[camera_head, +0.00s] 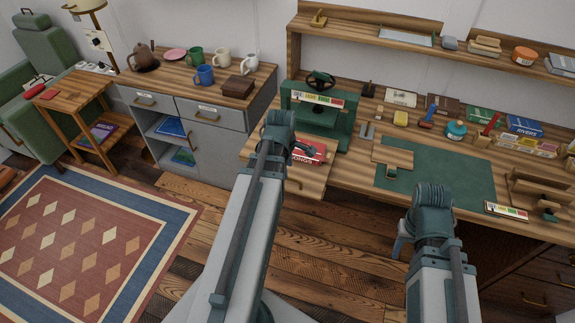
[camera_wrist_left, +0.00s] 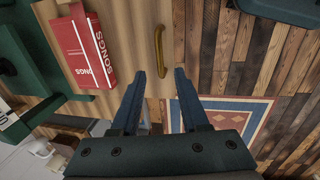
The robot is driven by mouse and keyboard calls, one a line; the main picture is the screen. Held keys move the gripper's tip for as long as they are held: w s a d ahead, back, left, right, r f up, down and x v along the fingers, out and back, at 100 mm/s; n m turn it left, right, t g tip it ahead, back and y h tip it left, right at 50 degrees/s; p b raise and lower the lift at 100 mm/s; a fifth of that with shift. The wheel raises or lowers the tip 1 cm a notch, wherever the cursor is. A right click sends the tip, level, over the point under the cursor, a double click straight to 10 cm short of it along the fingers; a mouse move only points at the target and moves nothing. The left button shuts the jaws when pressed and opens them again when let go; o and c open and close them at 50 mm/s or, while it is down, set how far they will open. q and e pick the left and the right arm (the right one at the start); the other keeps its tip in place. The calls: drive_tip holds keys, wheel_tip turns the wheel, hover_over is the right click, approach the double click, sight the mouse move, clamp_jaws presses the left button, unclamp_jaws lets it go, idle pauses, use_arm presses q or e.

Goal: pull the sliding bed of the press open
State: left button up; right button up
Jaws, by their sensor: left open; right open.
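The green press (camera_head: 322,120) stands on the bench's left part, a handwheel on top. Its sliding bed (camera_head: 312,184) is a wooden board jutting out at the front; a red book (camera_head: 308,152) lies on it. In the left wrist view the bed (camera_wrist_left: 135,40) carries a brass handle (camera_wrist_left: 158,50) near its edge, with the red book (camera_wrist_left: 84,48) beside it. My left gripper (camera_wrist_left: 160,73) is open, its fingertips apart either side of the handle's near end, not closed on it. The left wrist hides part of the bed in the head view. My right gripper (camera_head: 432,205) is in front of the bench, its fingers mostly hidden.
A green mat (camera_head: 440,175) with wooden blocks lies right of the press. Boxes and jars line the bench's back under a shelf (camera_head: 430,45). A grey cabinet (camera_head: 215,120) with mugs stands left. The plank floor and patterned rug (camera_head: 85,240) are clear.

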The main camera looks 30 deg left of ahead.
use_arm(q)
wheel_tip(320, 180, up, 8)
drive_tip(key=s+p, duration=0.1)
drive_tip(key=p, duration=0.5)
drive_tip(key=shift+s+d+p, duration=0.2)
drive_tip(key=shift+s+p, duration=0.1)
drive_tip(key=shift+p, duration=0.1)
drive_tip(key=s+d+m+g, duration=0.1)
drive_tip(key=s+d+m, duration=0.2)
drive_tip(key=d+m, duration=0.9)
drive_tip(key=s+d+m+g, duration=0.1)
drive_tip(key=s+d+m, duration=0.2)
drive_tip(key=d+m, duration=0.9)
drive_tip(key=d, duration=0.4)
drive_tip(key=shift+d+f+m+y, duration=0.15)
drive_tip(key=shift+d+m+y, duration=0.15)
drive_tip(key=shift+d, duration=0.05)
